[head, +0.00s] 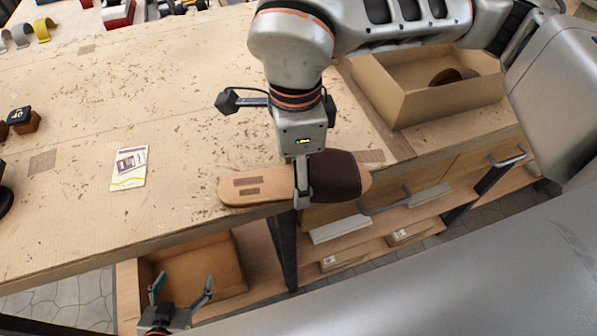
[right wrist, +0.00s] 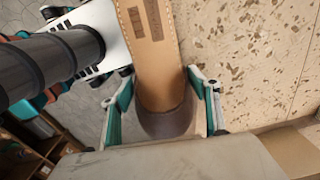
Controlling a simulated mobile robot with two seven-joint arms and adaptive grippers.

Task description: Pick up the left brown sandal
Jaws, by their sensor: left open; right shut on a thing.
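A brown sandal (head: 258,186) with a tan sole and a dark brown strap (head: 335,175) lies at the front edge of the workbench, its strap end reaching over the edge. I cannot tell whether it is the left one. My right gripper (head: 302,196) is pointed down on it, shut across the sole beside the strap. In the right wrist view the sandal (right wrist: 160,75) lies between the two teal fingers of the right gripper (right wrist: 160,92). My left gripper (head: 182,288) is open and empty, low in front of the bench.
An open cardboard box (head: 400,105) at the right holds a dark brown curved thing (head: 455,77). A printed card (head: 130,168) lies left of the sandal. Below the bench are an open box (head: 205,270) and shelves. The bench's middle is clear.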

